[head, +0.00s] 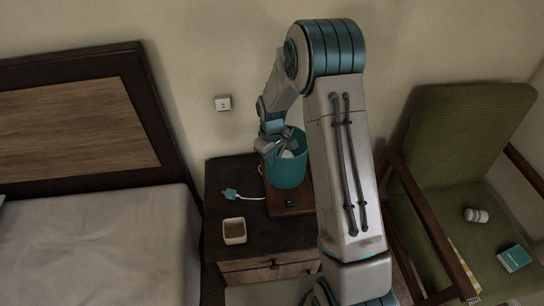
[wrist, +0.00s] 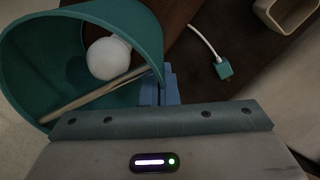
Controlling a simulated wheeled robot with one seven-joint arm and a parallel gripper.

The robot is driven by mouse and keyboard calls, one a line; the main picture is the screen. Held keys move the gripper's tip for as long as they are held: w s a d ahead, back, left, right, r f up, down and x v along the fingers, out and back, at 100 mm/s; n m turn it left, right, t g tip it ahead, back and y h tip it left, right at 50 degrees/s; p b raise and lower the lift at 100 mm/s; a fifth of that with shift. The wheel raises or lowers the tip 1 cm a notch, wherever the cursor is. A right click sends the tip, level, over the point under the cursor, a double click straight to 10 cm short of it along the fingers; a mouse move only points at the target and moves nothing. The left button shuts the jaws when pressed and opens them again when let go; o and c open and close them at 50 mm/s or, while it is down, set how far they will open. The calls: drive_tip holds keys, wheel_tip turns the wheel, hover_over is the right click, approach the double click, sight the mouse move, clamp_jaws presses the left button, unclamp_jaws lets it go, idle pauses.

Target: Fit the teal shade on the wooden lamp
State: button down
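The teal shade (head: 287,172) is an open-topped cup shape over the wooden lamp on the nightstand. The lamp's white bulb (head: 287,154) shows inside the shade. In the wrist view the shade (wrist: 22,75) fills the left side, with the bulb (wrist: 108,58) inside its rim and a pale bar crossing it. My gripper (head: 270,147) is at the shade's upper left rim. In the wrist view my blue fingers (wrist: 160,86) are closed on the shade's wall. The lamp's reddish-brown base (head: 291,207) shows below the shade; its stem is hidden. I cannot tell whether the shade is seated.
A white cable with a teal plug (head: 230,194) lies left of the lamp on the dark nightstand (head: 225,171). A small square dish (head: 234,231) is in front. A bed (head: 100,240) stands left and a green armchair (head: 455,150) right. A wall socket (head: 223,103) is behind.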

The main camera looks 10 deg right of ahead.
drive_tip(key=c, duration=1.6)
unclamp_jaws()
drive_tip(key=shift+r, duration=0.1)
wheel_tip(320, 180, up, 14)
drive_tip(key=shift+f, duration=0.15)
